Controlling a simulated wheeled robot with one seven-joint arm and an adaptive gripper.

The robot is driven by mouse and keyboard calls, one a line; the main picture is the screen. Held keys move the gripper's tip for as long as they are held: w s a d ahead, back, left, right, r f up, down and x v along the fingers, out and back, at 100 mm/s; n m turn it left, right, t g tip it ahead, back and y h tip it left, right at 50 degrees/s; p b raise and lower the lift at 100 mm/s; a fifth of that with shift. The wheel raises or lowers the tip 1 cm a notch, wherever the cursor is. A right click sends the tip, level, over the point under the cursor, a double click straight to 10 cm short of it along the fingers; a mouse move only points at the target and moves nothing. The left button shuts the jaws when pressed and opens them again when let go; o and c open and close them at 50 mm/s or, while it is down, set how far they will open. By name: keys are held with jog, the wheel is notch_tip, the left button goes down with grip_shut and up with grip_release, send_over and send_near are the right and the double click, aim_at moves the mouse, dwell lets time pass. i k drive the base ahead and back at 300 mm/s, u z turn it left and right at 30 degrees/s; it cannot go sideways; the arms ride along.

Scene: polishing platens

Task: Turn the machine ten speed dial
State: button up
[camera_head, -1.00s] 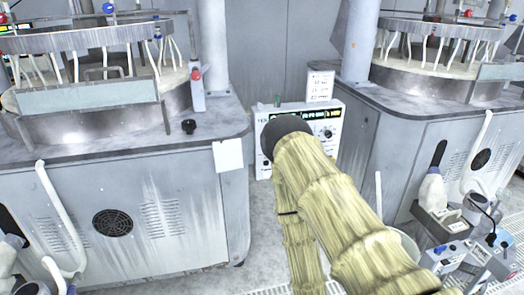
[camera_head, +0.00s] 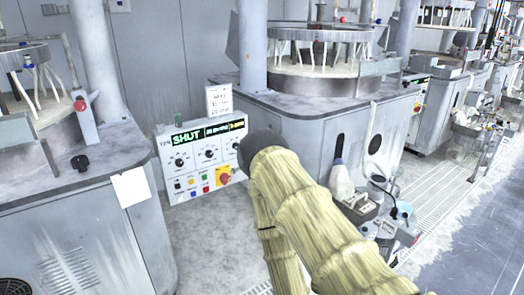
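A white control panel (camera_head: 203,185) stands between two polishing machines in the head view. Its small label at the upper left looks like "TEN", and its display (camera_head: 187,139) reads SHUT in green. Further lit readouts sit to the right, too small to read surely. Below them are a left dial (camera_head: 180,162), a middle dial (camera_head: 208,153) and a right dial (camera_head: 233,146); I cannot read which is speed. My yellow-sleeved arm with a dark round end rises just right of the panel and overlaps its right edge. My gripper is not visible.
A red emergency button (camera_head: 224,179) and several small coloured buttons sit low on the panel. A grey machine (camera_head: 60,235) is at left, another (camera_head: 300,125) behind right. A dark knob (camera_head: 79,162) is on the left machine's top. Open floor (camera_head: 215,235) lies before the panel.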

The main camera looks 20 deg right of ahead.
aim_at(209, 153)
jog(key=z, duration=0.75)
jog(key=i, duration=1.35)
jog(key=u, duration=0.6)
jog(key=i, duration=0.4)
jog(key=u, duration=0.45)
